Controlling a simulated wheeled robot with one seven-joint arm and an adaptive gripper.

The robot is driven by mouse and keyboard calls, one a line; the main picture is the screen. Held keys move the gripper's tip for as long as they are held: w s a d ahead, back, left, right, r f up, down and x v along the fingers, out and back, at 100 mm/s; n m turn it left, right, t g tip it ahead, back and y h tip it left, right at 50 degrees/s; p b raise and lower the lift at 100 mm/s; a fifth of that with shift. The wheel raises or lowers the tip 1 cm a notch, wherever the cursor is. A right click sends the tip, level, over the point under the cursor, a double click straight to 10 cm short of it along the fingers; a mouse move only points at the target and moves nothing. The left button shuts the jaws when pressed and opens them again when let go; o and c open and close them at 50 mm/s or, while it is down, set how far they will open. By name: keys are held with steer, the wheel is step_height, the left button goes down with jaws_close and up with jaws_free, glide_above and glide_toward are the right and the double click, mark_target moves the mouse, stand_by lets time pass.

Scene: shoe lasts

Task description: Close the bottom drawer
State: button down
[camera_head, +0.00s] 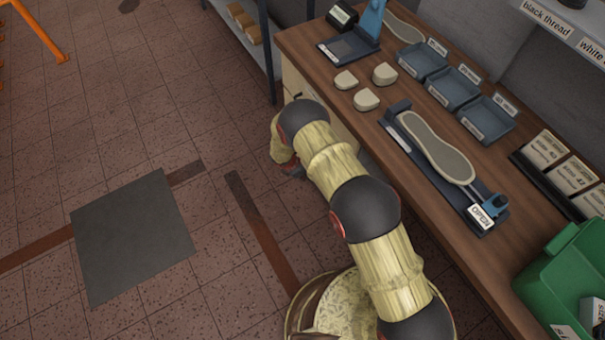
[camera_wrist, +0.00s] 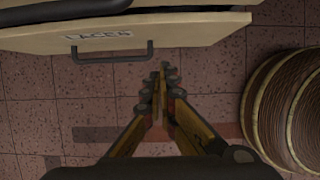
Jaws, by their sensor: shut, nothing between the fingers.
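A pale drawer front (camera_wrist: 170,35) labelled LACES, with a dark bar handle (camera_wrist: 110,57), spans the top of the wrist view. A dark band lies behind its top edge, below another pale edge; I cannot tell how far the drawer stands out. My gripper (camera_wrist: 163,70) is shut and empty, its fingertips just below the drawer front and right of the handle, over the floor. I cannot tell whether they touch the drawer. In the head view my arm hides the gripper and most of the drawers; a pale cabinet front (camera_head: 294,82) shows under the bench.
The wooden bench (camera_head: 320,92) holds blue trays (camera_head: 452,88), a shoe sole (camera_head: 436,147) on a dark stand and a green crate (camera_head: 560,270). A grey shelf (camera_head: 262,50) stands beyond the bench. The tiled floor left of my arm is open, with a flat grey mat (camera_head: 132,235).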

steer(key=w+d+f+b, duration=0.2)
steer(key=w+d+f, duration=0.1)
steer(key=d, duration=0.1)
steer(key=shift+d+f, duration=0.15)
steer(key=shift+f, duration=0.05)
stand_by(0.3)
steer(key=shift+w+d+b, duration=0.35)
steer(key=shift+w+d, duration=0.4)
steer(key=shift+d, duration=0.35)
